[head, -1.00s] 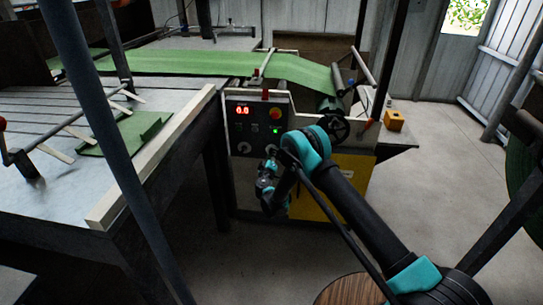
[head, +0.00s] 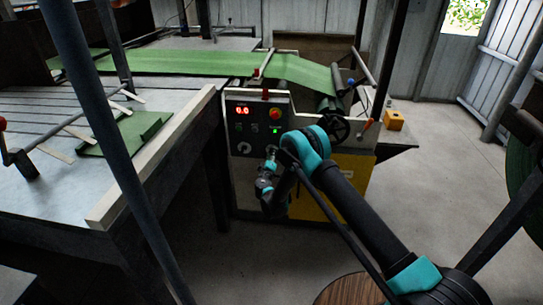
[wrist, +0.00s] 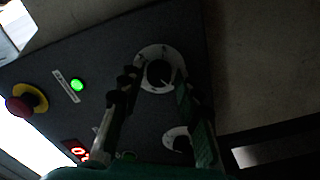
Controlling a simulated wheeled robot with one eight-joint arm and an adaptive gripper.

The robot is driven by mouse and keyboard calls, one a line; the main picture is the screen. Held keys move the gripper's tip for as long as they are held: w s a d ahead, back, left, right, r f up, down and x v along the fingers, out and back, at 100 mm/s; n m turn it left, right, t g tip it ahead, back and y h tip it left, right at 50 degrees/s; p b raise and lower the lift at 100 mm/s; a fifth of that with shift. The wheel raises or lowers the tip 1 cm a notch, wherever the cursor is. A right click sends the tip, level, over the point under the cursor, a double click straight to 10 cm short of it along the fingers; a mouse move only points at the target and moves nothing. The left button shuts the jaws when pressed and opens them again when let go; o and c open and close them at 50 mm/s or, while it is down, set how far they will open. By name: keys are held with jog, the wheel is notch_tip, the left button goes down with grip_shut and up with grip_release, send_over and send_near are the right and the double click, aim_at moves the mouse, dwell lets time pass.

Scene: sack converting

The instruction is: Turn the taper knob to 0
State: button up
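The dark control panel (head: 257,125) carries two black knobs on pale dials. In the wrist view one knob (wrist: 158,73) sits between the fingers of my gripper (wrist: 155,80). The fingers are open, one on each side of it, with visible gaps between them and the knob. The other knob (wrist: 180,143) lies lower in the wrist view and shows at the panel's lower left in the head view (head: 244,147). The labels are too small to read, so I cannot tell which knob is taper. In the head view my gripper (head: 271,152) covers the panel's lower right.
A red stop button (head: 276,113) and a lit green button (head: 276,131) are on the same panel. A black handwheel (head: 335,128) stands to the right. The table's pale edge rail (head: 150,160) is to the left.

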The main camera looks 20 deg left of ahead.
jog(key=shift+o, duration=0.8)
jog(key=v, duration=0.7)
jog(key=shift+s, duration=0.2)
